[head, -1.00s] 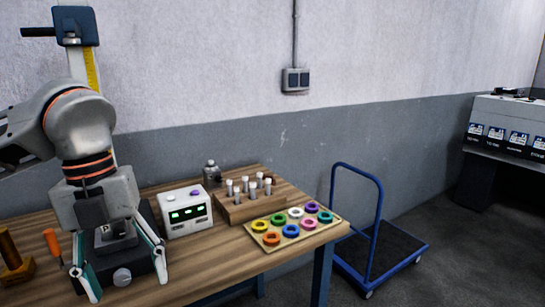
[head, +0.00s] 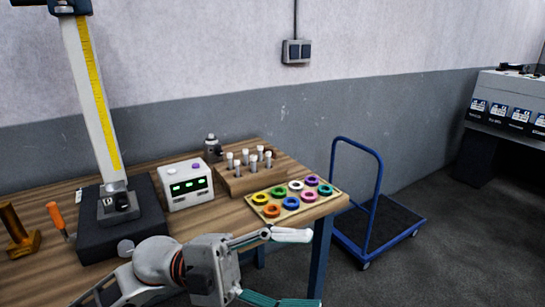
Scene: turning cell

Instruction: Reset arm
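My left gripper (head: 296,268) is at the bottom centre of the head view, in front of the workbench's front edge. Its arm comes in from the lower left. The two fingers point right and are spread wide apart, with nothing between them. The upper finger overlaps the bench edge in the picture, below the board of coloured rings (head: 292,199); I see no clear contact. The lower finger is partly cut off by the frame. My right gripper is not in view.
The wooden workbench (head: 190,226) holds a tall gauge stand (head: 100,110), a white box with green displays (head: 187,184), a wooden block with several pins (head: 250,178), and an orange-handled tool (head: 56,216). A blue trolley (head: 390,230) stands right of the bench.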

